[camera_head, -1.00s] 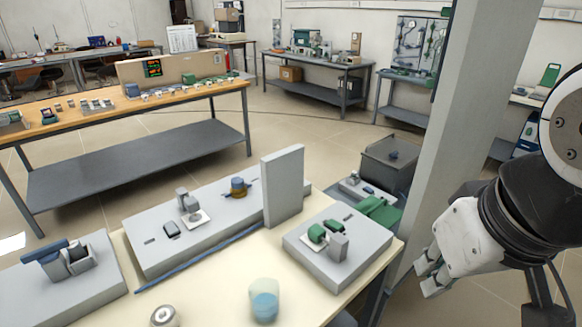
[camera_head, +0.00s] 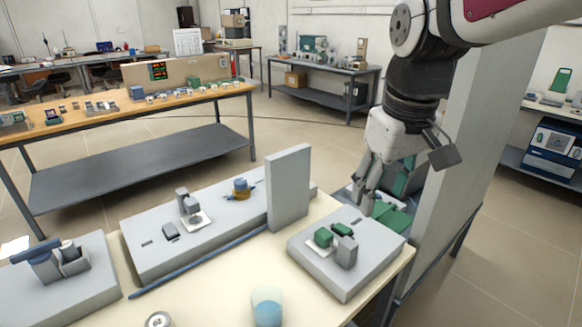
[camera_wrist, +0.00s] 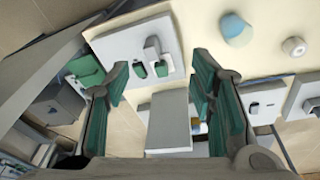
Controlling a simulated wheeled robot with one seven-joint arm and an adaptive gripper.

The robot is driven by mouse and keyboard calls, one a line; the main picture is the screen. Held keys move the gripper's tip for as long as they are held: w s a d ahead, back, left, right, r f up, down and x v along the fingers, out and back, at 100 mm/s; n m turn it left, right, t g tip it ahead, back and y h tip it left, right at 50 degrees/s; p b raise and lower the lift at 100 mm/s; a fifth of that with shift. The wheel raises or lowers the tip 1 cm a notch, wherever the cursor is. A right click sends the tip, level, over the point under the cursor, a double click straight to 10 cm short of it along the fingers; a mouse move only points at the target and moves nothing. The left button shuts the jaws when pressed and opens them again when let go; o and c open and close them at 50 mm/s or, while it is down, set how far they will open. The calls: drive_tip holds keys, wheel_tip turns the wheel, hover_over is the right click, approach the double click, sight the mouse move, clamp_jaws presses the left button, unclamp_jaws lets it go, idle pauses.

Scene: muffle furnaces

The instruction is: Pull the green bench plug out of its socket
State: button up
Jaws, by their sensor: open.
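A green plug (camera_head: 323,237) sits on the grey block (camera_head: 330,272) at the right end of the near bench, next to a grey upright piece (camera_head: 346,252). In the wrist view the green plug (camera_wrist: 139,70) shows near the top, ahead of the fingers. My gripper (camera_head: 366,204) is above and behind the back right edge of that block, pointing down, apart from the plug. In the wrist view my gripper (camera_wrist: 163,85) has its green-padded fingers spread wide, with nothing held between them.
A tall grey panel (camera_head: 288,188) stands left of the block. A long grey block (camera_head: 150,248) with small fittings lies beyond it. A blue-filled beaker (camera_head: 267,306) and a metal can (camera_head: 158,320) stand at the front. A pillar (camera_head: 445,180) rises at right.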

drive_tip(key=w+a+f+n+g+b, duration=0.1)
drive_tip(key=w+f, duration=0.2)
drive_tip(key=w, duration=0.2)
drive_tip(key=w+a+f+n+b, duration=0.1)
drive_tip(key=w+f, duration=0.2)
drive_tip(key=w, duration=0.2)
drive_tip(key=n+g+b, duration=0.1)
drive_tip(key=n+b, duration=0.1)
approach(324, 233)
wheel_tip(324, 233, down, 10)
drive_tip(key=shift+w+d+f+b, duration=0.15)
drive_tip(key=shift+f+b, duration=0.1)
drive_tip(key=shift+b, duration=0.3)
drive_tip(key=shift+c, duration=0.6)
